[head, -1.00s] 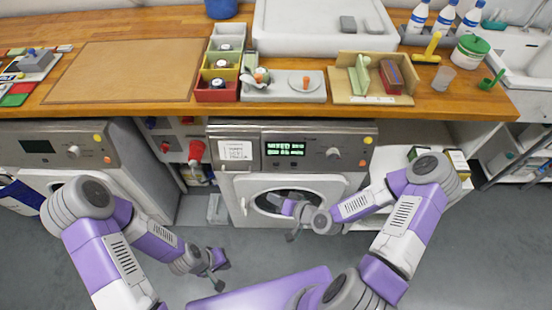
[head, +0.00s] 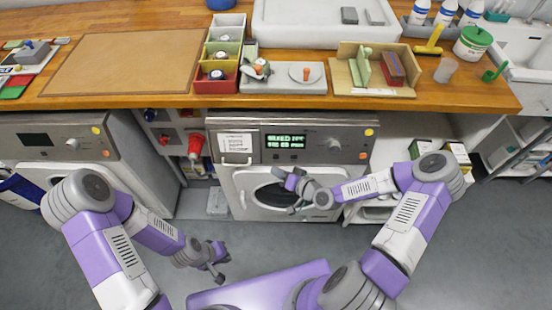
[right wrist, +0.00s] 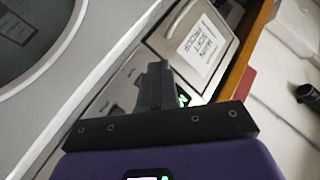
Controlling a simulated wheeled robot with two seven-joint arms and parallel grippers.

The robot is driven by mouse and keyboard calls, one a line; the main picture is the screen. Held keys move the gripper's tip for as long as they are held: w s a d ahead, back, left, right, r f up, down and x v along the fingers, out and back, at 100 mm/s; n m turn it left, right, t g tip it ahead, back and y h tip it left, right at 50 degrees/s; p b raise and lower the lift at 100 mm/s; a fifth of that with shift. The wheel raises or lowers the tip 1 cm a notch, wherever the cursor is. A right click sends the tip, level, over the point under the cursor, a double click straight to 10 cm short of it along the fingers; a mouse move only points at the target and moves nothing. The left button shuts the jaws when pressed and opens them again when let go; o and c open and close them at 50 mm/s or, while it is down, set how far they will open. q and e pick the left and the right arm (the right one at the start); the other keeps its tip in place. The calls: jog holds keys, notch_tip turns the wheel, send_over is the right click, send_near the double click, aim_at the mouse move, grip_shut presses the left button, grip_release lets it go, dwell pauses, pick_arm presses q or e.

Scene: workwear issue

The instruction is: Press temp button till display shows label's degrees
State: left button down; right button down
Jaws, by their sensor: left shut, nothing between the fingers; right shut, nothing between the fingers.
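The middle washing machine (head: 230,185) has a lit green display (head: 285,141) on its front panel. Its text is too small to read surely. A white paper label (head: 235,143) is left of the display; it also shows in the right wrist view (right wrist: 203,45), tilted, its writing blurred. I cannot make out which button is the temp button. My right gripper (head: 279,172) is shut and empty, in front of the machine just below the display. In the right wrist view its fingers (right wrist: 154,70) partly cover the display. My left gripper (head: 222,265) is shut and empty, low over the floor.
A round knob (head: 333,144) and an orange button (head: 369,132) are right of the display. The round door (head: 270,190) is below. A second machine (head: 60,145) stands left. The wooden worktop (head: 420,103) overhangs the panel, with trays and boxes on it.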

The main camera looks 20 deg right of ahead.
aim_at(276, 157)
jog(key=shift+w+d+f+b, duration=0.15)
jog(key=shift+w+f+b, duration=0.1)
jog(key=shift+w, duration=0.35)
jog(key=shift+w+d+f+b, duration=0.15)
jog(key=shift+w+d+b, duration=0.05)
jog(key=shift+w, duration=0.35)
jog(key=shift+w+d+f+b, duration=0.15)
jog(key=shift+w+f+b, duration=0.1)
jog(key=shift+w, duration=0.35)
jog(key=shift+r, duration=0.1)
jog(key=shift+w, duration=0.1)
dwell(0.5)
jog(key=shift+w+d+b, duration=0.1)
jog(key=shift+w+b, duration=0.2)
jog(key=shift+w+d+f, duration=0.1)
jog(key=shift+w+f, duration=0.15)
jog(key=shift+w, duration=0.05)
dwell(0.6)
jog(key=shift+s, duration=0.15)
jog(key=shift+s+r, duration=0.2)
jog(key=shift+s, duration=0.35)
jog(key=shift+a, duration=0.2)
